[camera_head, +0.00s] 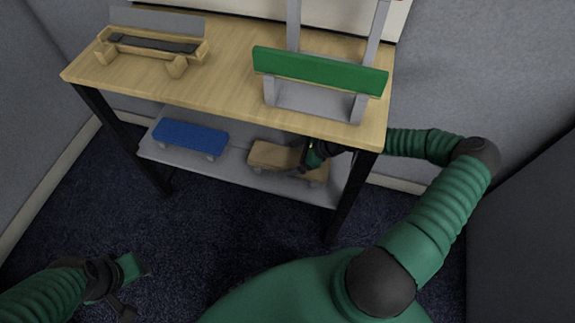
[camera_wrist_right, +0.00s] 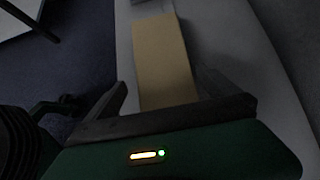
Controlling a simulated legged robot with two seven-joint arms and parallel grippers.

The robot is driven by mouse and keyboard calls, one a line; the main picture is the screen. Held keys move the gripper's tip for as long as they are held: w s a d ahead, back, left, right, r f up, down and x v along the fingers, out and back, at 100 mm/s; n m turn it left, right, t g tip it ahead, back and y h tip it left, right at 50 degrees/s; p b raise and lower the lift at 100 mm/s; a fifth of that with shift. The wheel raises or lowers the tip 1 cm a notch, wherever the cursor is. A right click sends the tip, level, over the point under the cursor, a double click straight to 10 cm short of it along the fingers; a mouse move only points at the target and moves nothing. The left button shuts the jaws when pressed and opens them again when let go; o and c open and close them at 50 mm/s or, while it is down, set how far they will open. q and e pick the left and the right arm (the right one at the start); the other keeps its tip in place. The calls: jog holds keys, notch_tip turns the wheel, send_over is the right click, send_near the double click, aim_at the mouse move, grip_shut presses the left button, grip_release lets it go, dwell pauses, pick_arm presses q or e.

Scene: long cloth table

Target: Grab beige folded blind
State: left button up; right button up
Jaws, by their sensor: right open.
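The beige folded blind (camera_head: 272,156) lies on the lower grey shelf of the table, at the right part of the shelf. In the right wrist view the beige blind (camera_wrist_right: 163,60) runs away from my right gripper (camera_wrist_right: 170,100), its near end between the two open fingers. In the head view my right gripper (camera_head: 308,158) is at the right end of the blind and partly covers it. The right gripper is open. My left gripper (camera_head: 128,290) is low at the bottom left, over the floor, far from the blind; its jaw opening is unclear.
A blue folded piece (camera_head: 190,136) lies on the lower shelf (camera_head: 230,165) to the left. The wooden tabletop (camera_head: 225,70) is close above my right gripper. A green panel on grey supports (camera_head: 320,70) and a wooden holder (camera_head: 150,48) stand on top. A black table leg (camera_head: 350,195) is at right.

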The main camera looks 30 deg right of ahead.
jog(key=shift+w+a+f, duration=0.15)
jog(key=shift+w+f, duration=0.05)
jog(key=shift+f, duration=0.25)
jog(key=shift+w+a+f, duration=0.15)
jog(key=shift+w+f, duration=0.05)
jog(key=shift+f, duration=0.2)
jog(key=shift+w+d+f, duration=0.1)
jog(key=shift+f, duration=0.05)
jog(key=shift+d, duration=0.4)
jog(key=shift+c, duration=1.1)
jog(key=shift+a, duration=0.35)
jog(key=c, duration=0.7)
jog(key=shift+d, duration=0.1)
jog(key=c, duration=0.5)
jog(key=shift+d, duration=0.15)
jog(key=shift+c, duration=0.5)
pick_arm(q)
jog(key=shift+d+f, duration=0.4)
jog(key=shift+d, duration=0.1)
jog(key=shift+r, duration=0.1)
pick_arm(e)
jog(key=shift+r, duration=0.2)
